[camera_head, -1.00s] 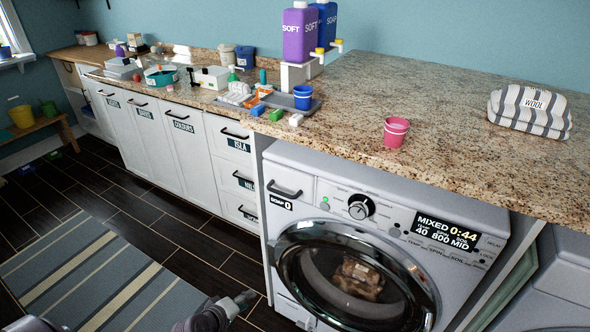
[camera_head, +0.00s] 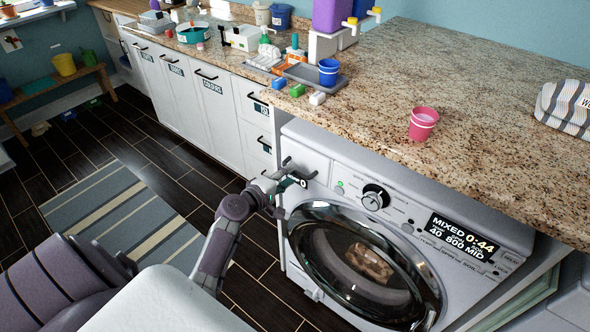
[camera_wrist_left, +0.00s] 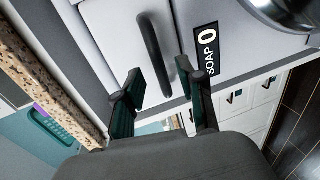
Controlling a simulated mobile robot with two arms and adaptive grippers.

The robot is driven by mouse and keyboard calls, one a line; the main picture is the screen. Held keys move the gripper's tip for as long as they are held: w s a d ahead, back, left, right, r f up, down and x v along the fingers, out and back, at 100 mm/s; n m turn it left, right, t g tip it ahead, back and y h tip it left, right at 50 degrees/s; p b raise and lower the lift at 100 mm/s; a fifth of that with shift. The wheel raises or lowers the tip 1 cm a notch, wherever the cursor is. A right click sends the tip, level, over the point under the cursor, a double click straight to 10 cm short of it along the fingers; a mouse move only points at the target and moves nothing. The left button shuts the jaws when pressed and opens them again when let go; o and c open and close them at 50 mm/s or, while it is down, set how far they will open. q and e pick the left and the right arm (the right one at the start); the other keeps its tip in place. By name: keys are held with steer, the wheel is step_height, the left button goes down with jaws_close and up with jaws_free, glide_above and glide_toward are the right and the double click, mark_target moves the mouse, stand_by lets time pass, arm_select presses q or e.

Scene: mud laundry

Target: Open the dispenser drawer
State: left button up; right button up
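The dispenser drawer (camera_head: 308,158) is the white panel at the washer's upper left, beside the dial, and looks closed. Its dark bar handle (camera_wrist_left: 153,50) shows in the left wrist view, with the "SOAP 0" label (camera_wrist_left: 207,50) beside it. My left gripper (camera_head: 288,177) is in front of the drawer and partly covers it in the head view. In the left wrist view its two dark fingers (camera_wrist_left: 163,88) are apart, one on each side of the handle's near end. I cannot tell whether they touch it. My right gripper is not in view.
The washer (camera_head: 318,170) stands under a granite counter (camera_head: 450,110) whose edge overhangs above the drawer. A pink cup (camera_head: 422,123), a blue cup (camera_head: 328,72) and small blocks stand near that edge. White cabinets (camera_head: 175,85) are at the left. The floor by the striped rug (camera_head: 120,215) is clear.

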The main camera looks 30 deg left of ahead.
mark_target(295, 172)
arm_select(q)
steer(key=shift+x, duration=1.8)
jaws_close()
